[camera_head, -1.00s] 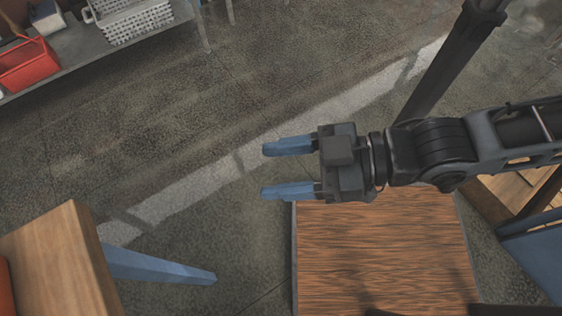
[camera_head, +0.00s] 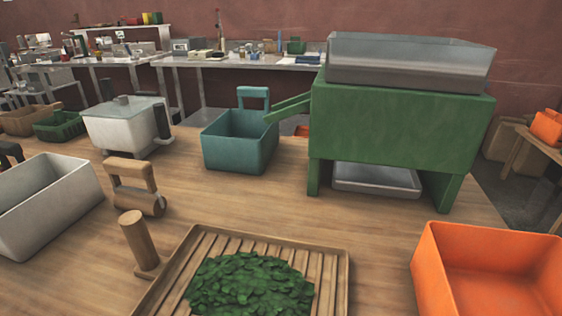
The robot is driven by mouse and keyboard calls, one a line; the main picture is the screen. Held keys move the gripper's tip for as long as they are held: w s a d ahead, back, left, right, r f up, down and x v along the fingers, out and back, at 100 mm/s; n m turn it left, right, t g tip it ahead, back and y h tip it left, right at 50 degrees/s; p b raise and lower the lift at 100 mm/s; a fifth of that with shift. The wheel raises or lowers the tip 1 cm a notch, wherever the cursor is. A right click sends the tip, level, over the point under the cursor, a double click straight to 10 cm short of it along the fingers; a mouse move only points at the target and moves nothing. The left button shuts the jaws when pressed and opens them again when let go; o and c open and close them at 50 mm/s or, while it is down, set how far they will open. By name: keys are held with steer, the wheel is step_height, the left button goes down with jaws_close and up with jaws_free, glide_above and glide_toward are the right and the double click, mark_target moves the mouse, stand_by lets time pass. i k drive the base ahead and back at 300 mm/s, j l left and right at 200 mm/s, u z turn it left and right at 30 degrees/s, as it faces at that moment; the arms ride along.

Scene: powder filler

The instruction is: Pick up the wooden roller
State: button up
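The wooden roller (camera_head: 140,203) rests on the wooden table (camera_head: 290,205), left of the middle of the head view. It has a thick cylinder at the bottom and a squared wooden handle frame standing above it. It is between the white bin (camera_head: 45,205) and the teal bin (camera_head: 240,140), just behind an upright wooden peg-like tool (camera_head: 136,240). Nothing touches the roller from above. My gripper is not in the current view.
A slatted wooden tray (camera_head: 185,268) with green leaves is at the front. A green machine (camera_head: 400,125) stands at right behind it, an orange bin (camera_head: 490,265) at front right. A white lidded container (camera_head: 120,125) stands behind the roller. Bare tabletop lies right of the roller.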

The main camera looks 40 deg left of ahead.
mark_target(149, 202)
steer(key=u, duration=1.7)
